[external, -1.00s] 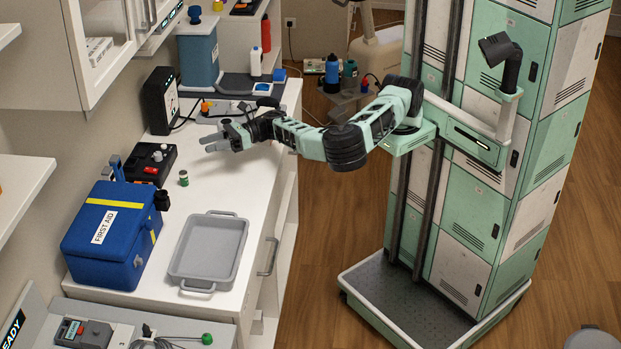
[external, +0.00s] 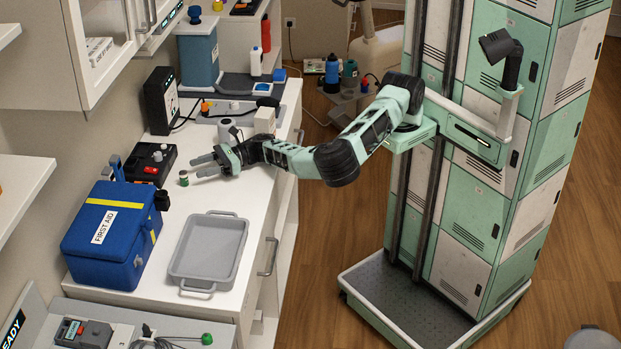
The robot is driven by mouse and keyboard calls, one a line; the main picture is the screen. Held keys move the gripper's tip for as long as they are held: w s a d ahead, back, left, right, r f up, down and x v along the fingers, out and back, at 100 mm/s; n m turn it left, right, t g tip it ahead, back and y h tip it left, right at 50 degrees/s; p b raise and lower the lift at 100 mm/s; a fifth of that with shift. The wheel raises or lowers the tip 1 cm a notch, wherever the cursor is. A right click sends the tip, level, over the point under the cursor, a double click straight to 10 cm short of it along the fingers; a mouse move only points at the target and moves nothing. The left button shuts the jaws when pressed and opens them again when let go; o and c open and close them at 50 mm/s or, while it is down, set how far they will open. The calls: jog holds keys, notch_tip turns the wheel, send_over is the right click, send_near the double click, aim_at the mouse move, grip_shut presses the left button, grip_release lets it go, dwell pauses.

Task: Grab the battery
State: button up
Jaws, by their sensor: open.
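In the external view, the battery appears to be the small green cylinder with a lighter top (external: 183,178). It stands upright on the white counter (external: 262,192), between the black box with a red button and the grey tray. My gripper (external: 197,167) is open, low over the counter, just to the right of the cylinder. Its fingers point left toward the cylinder. The fingertips look close to it, but I cannot tell whether they touch. Nothing shows between the fingers.
A grey tray with handles (external: 208,250) and a blue first aid box (external: 112,235) lie nearer the camera. A black device with a red button (external: 150,163) stands left of the cylinder. White cylinders (external: 264,121) stand behind my gripper.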

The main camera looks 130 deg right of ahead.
aim_at(184, 179)
jog(key=w, duration=0.2)
jog(key=w+d, duration=0.1)
jog(key=w, duration=0.1)
jog(key=shift+w+p, duration=0.25)
jog(key=shift+p, duration=0.05)
jog(key=shift+a, duration=0.1)
jog(key=shift+c, duration=0.3)
grip_shut()
